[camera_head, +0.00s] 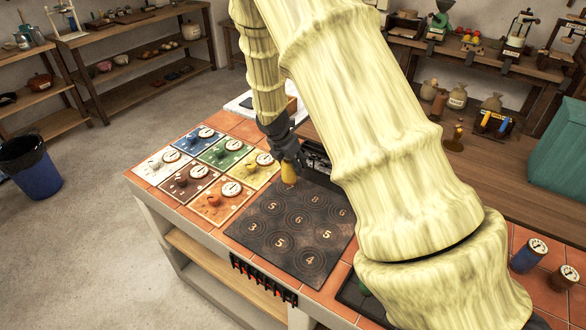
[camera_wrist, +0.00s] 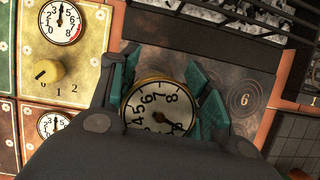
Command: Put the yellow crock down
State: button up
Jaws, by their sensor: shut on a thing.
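My gripper (camera_head: 287,158) points down and is shut on the yellow crock (camera_head: 288,174). In the wrist view the crock (camera_wrist: 158,106) shows a round dial top with black numbers and a yellowish rim. The teal fingers of my gripper (camera_wrist: 165,95) close on its two sides. The crock is over or at the far left corner of the dark plate (camera_head: 285,257) with numbered rings. I cannot tell whether its base touches the plate. The plate also shows to the right in the wrist view (camera_wrist: 270,68).
Coloured panels with dials and knobs, including a yellow panel (camera_head: 252,165), lie left of the plate. A black grill (camera_head: 317,157) stands just behind. Two dial-topped crocks (camera_head: 527,256) stand on the tiles at right. The numbered rings at the plate's front look bare.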

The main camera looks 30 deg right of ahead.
aim_at(292, 169)
jog(key=shift+f+p, duration=0.45)
jog(key=shift+f, duration=1.15)
jog(key=shift+f, duration=0.15)
jog(key=o, duration=1.3)
jog(key=b+v, duration=0.1)
jog(key=v, duration=1.1)
jog(key=shift+b, duration=0.4)
